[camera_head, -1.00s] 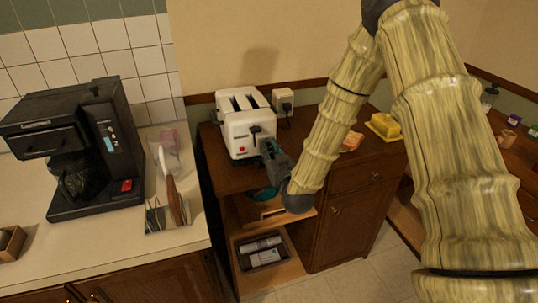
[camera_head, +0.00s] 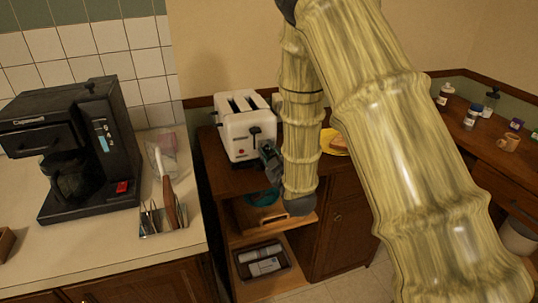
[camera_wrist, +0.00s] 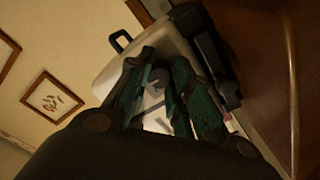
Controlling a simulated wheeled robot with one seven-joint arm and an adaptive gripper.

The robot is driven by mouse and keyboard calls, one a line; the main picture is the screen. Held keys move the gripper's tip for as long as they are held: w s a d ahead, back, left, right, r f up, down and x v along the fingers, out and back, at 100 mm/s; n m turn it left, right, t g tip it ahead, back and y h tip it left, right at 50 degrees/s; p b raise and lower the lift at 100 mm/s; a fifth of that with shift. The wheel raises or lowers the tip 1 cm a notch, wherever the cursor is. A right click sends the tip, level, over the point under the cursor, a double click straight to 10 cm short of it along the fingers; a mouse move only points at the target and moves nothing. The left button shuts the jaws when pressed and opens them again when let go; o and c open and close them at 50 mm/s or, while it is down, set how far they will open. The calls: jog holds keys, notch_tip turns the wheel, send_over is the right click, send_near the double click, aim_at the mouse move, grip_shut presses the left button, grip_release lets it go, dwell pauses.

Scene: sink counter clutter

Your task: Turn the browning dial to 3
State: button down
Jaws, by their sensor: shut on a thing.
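The white toaster (camera_head: 236,140) stands on the brown wooden cabinet, with two slots on top and a dark lever (camera_head: 255,131) on its front. My gripper (camera_head: 266,153) is at the lower right of the toaster's front. In the wrist view, its two green-padded fingers (camera_wrist: 162,78) reach against the white toaster body (camera_wrist: 106,78). A small grey piece between them looks like the browning dial (camera_wrist: 157,82), and the fingers are shut on it. The dial's marks and pointer cannot be read. In the head view the gripper hides the dial.
A black coffee maker (camera_head: 75,150) and a holder with utensils (camera_head: 163,220) stand on the left counter. A yellow dish (camera_head: 333,142) is behind my arm on the cabinet. An open shelf below holds a teal bowl (camera_head: 262,196) and a dark bin (camera_head: 262,262).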

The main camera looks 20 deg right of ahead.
jog(key=shift+s+d+f, duration=0.1)
jog(key=shift+d+f, duration=0.1)
jog(key=shift+f, duration=0.05)
jog(key=c, duration=1.2)
grip_release()
jog(key=shift+d, duration=0.2)
jog(key=shift+c, duration=0.2)
jog(key=shift+a+r, duration=0.15)
jog(key=shift+a, duration=0.15)
jog(key=shift+s+d, duration=0.15)
jog(key=shift+s, duration=0.2)
jog(key=s, duration=1.1)
jog(key=shift+d, duration=0.1)
